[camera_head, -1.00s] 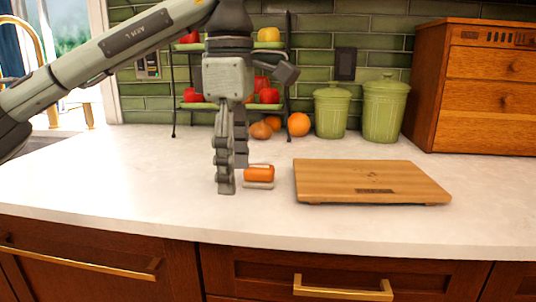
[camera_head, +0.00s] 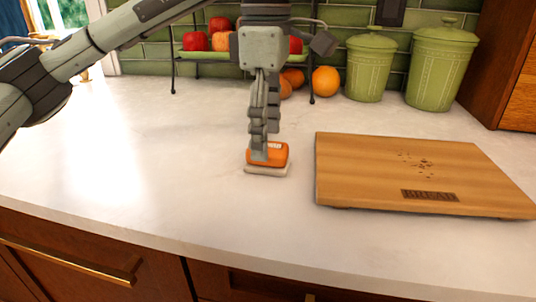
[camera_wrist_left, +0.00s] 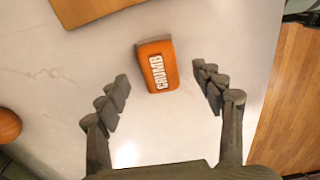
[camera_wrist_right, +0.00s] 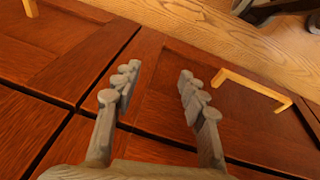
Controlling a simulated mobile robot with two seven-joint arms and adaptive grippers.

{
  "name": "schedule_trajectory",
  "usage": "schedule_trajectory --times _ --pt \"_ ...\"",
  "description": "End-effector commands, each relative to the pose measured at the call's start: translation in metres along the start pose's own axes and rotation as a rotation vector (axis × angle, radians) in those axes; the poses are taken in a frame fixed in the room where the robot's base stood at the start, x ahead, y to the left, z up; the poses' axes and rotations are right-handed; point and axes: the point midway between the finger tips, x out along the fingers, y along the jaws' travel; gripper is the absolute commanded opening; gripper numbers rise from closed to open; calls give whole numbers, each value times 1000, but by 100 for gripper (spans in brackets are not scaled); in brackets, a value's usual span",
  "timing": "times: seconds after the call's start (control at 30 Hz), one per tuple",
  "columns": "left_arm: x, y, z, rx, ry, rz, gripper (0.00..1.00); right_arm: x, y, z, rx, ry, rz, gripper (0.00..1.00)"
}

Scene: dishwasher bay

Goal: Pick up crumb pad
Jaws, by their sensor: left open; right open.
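The crumb pad (camera_head: 280,157) is a small block with an orange top and a pale base, lying on the white counter left of the bread board. In the left wrist view the crumb pad (camera_wrist_left: 158,66) shows the word CRUMB and lies between and just beyond the open fingertips. My left gripper (camera_head: 262,150) points down above the pad, its fingers partly covering it in the head view. It is open and empty; contact with the pad cannot be told. My right gripper (camera_wrist_right: 154,85) is open and empty, in front of the brown cabinet doors, away from the counter top.
A wooden bread board (camera_head: 400,165) with crumbs on it lies right of the pad. Green canisters (camera_head: 440,65), an orange (camera_head: 326,81) and a rack with red fruit (camera_head: 221,42) stand behind. The counter (camera_head: 150,160) is clear to the left.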

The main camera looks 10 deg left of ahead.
Motion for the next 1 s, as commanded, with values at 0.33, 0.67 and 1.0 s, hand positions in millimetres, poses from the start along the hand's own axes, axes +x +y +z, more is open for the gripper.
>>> schedule_trajectory --times 0.33,0.67,1.0 --pt "30 -1 2 0 0 1 67 8 -2 6 -1 -7 -3 42" --pt "30 -1 2 0 1 0 36 8 -2 6 -2 -6 -3 42" --pt "30 -1 2 0 1 0 20 8 -2 5 -2 -6 -4 42"
